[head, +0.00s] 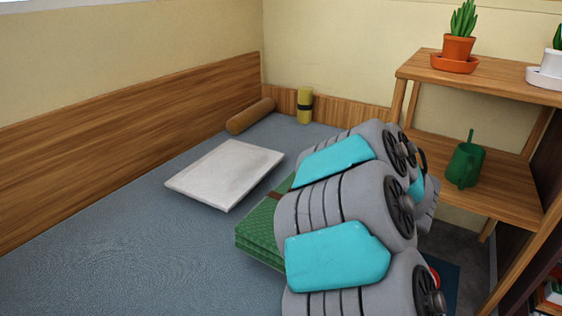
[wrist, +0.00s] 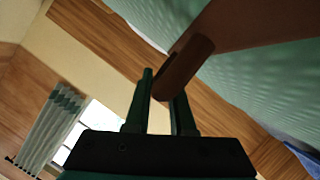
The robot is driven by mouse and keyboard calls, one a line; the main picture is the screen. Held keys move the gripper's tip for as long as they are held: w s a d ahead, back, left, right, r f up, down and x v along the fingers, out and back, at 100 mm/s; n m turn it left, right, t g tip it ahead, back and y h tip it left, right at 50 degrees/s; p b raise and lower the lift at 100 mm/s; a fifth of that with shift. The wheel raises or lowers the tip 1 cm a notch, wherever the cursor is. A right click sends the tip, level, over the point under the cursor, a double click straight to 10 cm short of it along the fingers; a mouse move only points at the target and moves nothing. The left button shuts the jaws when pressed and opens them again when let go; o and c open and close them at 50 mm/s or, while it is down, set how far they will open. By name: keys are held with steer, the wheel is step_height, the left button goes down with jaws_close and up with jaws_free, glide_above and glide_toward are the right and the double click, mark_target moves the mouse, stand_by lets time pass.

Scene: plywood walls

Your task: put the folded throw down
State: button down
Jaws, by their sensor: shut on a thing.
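The folded throw (head: 258,238) is a green, quilted, layered bundle with a brown strap (head: 274,196). In the head view it is over the blue-grey bed-like surface (head: 130,260), and my arm covers its right part. I cannot tell whether it touches the surface. My gripper (wrist: 163,88) is hidden behind my arm in the head view. In the wrist view its dark fingers are shut on the throw's brown strap (wrist: 186,66), with the throw's green side (wrist: 265,70) close by.
A white flat slab (head: 225,172) lies behind the throw. A brown bolster (head: 250,115) and a yellow roll (head: 305,105) are at the far corner. A wooden shelf (head: 490,75) with potted plants and a green watering can (head: 465,163) stands right. The front left surface is clear.

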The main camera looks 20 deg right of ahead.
steer(key=w+d, duration=0.1)
steer(key=w, duration=0.4)
steer(key=w+d+f+p, duration=0.1)
steer(key=w+d, duration=0.1)
steer(key=w, duration=0.2)
steer(key=w+d, duration=0.2)
steer(key=w, duration=0.3)
steer(key=shift+w+f, duration=0.15)
steer(key=shift+w, duration=0.15)
steer(key=shift+f, duration=1.8)
steer(key=c, duration=0.8)
jaws_free()
steer(key=shift+o, duration=0.2)
steer(key=v, duration=1.2)
steer(key=shift+f, duration=0.1)
